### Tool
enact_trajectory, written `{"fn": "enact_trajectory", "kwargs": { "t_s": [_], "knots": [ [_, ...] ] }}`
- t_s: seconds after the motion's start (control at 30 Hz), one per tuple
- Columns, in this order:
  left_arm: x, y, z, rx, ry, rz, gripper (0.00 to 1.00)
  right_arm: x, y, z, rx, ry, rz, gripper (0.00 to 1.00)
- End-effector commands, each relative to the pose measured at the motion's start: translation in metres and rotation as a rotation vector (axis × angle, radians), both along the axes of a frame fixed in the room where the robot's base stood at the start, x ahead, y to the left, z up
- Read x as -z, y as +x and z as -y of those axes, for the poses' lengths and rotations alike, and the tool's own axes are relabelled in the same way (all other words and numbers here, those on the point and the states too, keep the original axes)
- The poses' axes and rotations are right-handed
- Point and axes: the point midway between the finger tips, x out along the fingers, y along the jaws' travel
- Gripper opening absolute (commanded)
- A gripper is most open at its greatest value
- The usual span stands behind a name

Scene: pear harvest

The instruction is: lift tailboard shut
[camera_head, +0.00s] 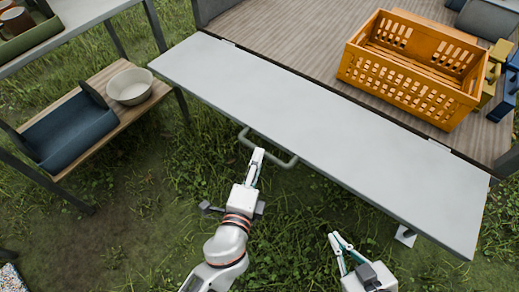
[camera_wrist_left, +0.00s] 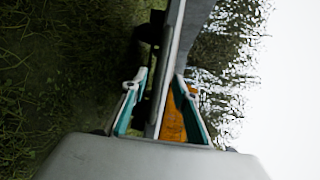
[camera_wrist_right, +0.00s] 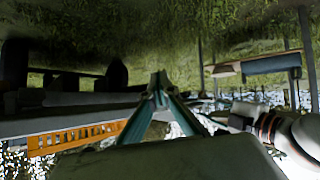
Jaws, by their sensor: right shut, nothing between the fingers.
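The grey tailboard (camera_head: 320,135) lies lowered, roughly level, along the edge of the wooden trailer bed. Its bar handle (camera_head: 284,163) sticks out from the near long edge. My left gripper (camera_head: 256,162) is at the left part of this handle. In the left wrist view its fingers (camera_wrist_left: 160,100) stand apart on either side of a grey edge or bar, with gaps visible; which part it is I cannot tell. My right gripper (camera_head: 340,241) is below the tailboard's near edge, right of the left arm, empty. Its fingertips meet in the right wrist view (camera_wrist_right: 158,82).
An orange crate (camera_head: 405,92) stands on the trailer bed (camera_head: 290,40), with yellow and blue items to its right. At left, a shelf rack holds a pale bowl (camera_head: 130,86) and a dark blue tray (camera_head: 70,133). Grass (camera_head: 150,230) lies open below the tailboard.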

Motion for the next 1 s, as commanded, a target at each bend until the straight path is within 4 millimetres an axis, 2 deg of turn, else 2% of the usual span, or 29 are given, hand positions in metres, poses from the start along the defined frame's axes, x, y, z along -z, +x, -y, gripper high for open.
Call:
{"fn": "enact_trajectory", "kwargs": {
  "t_s": [0.1,0.3,0.67,0.7,0.8,1.0],
  "knots": [
    [0.004,0.019,0.004,-0.001,0.000,0.000,0.29,0.002,-0.001,0.000,0.000,0.002,-0.004,0.00],
    [0.009,0.040,0.009,0.000,0.000,-0.003,0.29,0.003,-0.002,-0.002,0.000,0.008,-0.004,0.00],
    [0.010,0.046,0.011,-0.001,-0.001,-0.003,0.29,-0.005,0.005,-0.006,-0.001,0.019,0.015,0.00],
    [0.010,0.046,0.011,-0.001,-0.001,-0.003,0.26,-0.005,0.005,-0.006,-0.001,0.019,0.015,0.00],
    [0.010,0.046,0.011,-0.001,-0.001,-0.003,0.00,-0.005,0.005,-0.006,-0.001,0.019,0.015,0.00],
    [0.009,0.046,0.010,-0.001,-0.001,-0.002,0.00,-0.005,0.004,-0.005,-0.001,0.018,0.014,0.00]
  ]
}}
